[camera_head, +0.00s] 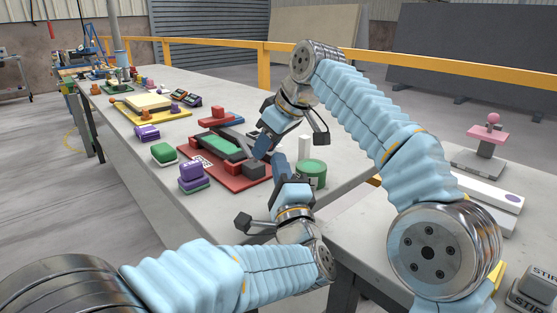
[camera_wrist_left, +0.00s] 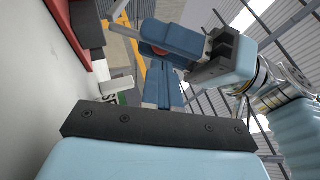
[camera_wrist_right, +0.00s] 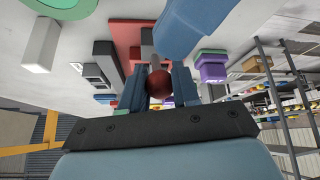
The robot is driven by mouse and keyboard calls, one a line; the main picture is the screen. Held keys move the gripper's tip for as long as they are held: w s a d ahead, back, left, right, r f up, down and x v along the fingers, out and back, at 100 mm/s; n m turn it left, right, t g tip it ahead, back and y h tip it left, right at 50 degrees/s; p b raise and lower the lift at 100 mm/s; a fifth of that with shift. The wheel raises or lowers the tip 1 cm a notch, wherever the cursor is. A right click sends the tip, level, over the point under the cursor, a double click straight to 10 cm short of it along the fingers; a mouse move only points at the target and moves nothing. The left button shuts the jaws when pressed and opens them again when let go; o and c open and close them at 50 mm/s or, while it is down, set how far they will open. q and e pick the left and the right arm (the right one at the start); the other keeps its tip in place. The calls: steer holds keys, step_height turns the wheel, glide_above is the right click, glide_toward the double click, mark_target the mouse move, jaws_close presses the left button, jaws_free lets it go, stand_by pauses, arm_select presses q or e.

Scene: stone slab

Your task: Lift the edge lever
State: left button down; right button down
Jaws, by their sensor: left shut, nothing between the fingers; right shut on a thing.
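The lever's dark red ball knob (camera_wrist_right: 158,84) sits between the fingertips of my right gripper (camera_wrist_right: 158,88), which is shut on it. A grey rod runs from the knob toward the red base. In the head view my right gripper (camera_head: 264,150) is at the right side of the red base (camera_head: 228,182), which carries a green block and dark grey bars. My left gripper (camera_head: 281,166) is shut and empty, close beside the right one. In the left wrist view its fingers (camera_wrist_left: 163,88) point at my right gripper (camera_wrist_left: 165,40), with part of the red knob (camera_wrist_left: 152,50) showing.
A green cylinder (camera_head: 312,176) stands right of the grippers, with a white upright block (camera_head: 305,148) behind it. Purple and green blocks (camera_head: 193,178) lie left of the base. More coloured fixtures line the slab further back. The slab's front left is clear.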

arm_select(q)
steer(key=shift+x, duration=0.85)
steer(key=shift+r, duration=0.1)
steer(key=shift+w+a+r, duration=0.4)
steer(key=shift+a+r, duration=0.1)
steer(key=shift+a, duration=0.15)
arm_select(e)
steer(key=c, duration=0.9)
jaws_free()
arm_select(q)
steer(key=shift+d+f, duration=0.1)
arm_select(e)
steer(key=shift+o, duration=0.2)
arm_select(q)
steer(key=shift+d, duration=0.15)
arm_select(e)
steer(key=shift+r, duration=0.1)
